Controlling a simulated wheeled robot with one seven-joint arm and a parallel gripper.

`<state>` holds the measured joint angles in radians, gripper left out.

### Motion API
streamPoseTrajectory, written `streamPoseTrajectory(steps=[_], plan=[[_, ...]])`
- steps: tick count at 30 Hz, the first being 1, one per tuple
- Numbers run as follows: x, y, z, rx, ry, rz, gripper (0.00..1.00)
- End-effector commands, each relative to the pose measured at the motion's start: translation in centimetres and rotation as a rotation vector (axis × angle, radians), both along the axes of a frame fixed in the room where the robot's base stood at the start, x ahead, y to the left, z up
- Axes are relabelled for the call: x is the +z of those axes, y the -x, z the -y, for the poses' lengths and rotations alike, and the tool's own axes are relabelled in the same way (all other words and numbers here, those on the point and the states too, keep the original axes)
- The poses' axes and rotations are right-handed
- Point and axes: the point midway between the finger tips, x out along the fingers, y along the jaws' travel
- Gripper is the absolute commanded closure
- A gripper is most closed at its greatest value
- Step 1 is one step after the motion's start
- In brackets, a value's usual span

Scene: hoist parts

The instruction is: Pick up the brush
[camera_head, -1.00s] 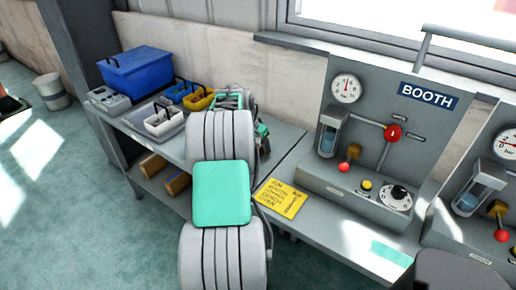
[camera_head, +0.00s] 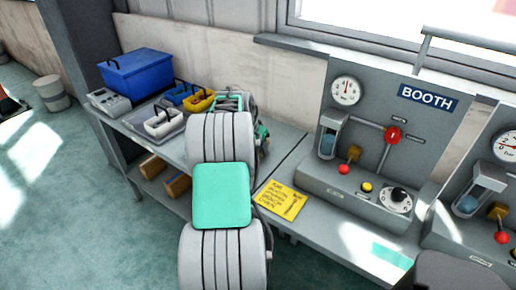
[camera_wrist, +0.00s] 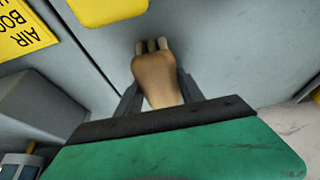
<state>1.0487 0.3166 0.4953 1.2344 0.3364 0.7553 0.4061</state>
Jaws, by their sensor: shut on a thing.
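A tan-brown object, which looks like the brush (camera_wrist: 155,72), shows in the wrist view. Its rounded body lies between the two dark fingers of my gripper (camera_wrist: 157,84), and several small stubs stick out at its far end. The fingers are shut on it, one on each side. The grey bench top is behind it; I cannot tell whether it touches the surface. In the head view my own arm hides the brush and most of my gripper.
A yellow sign (camera_head: 281,200) lies on the bench near my arm. A yellow tray (camera_head: 199,104), a grey tray (camera_head: 158,127) and a blue bin (camera_head: 136,72) stand at the left. The BOOTH panel (camera_head: 390,130) with gauge and knobs rises at the right.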

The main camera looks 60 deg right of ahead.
Motion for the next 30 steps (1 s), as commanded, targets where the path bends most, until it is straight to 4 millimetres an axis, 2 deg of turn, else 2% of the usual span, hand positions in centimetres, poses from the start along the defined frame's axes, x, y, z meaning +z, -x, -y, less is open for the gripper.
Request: streamPoseTrajectory(steps=[4,8,15,18,21,25,30], plan=[[1.3,-0.1,0.1,0.001,0.003,0.001,0.98],[3.7,-0.1,0.1,-0.001,0.005,0.003,0.98],[10.1,4.7,-2.8,-0.002,0.008,0.004,0.98],[11.1,7.6,-4.6,-0.004,0.004,0.002,0.98],[12.2,9.6,-5.8,-0.003,0.004,0.002,0.98],[13.1,11.3,-6.9,-0.001,0.002,0.001,0.98],[13.5,11.9,-7.3,0.000,0.001,0.001,0.98]])
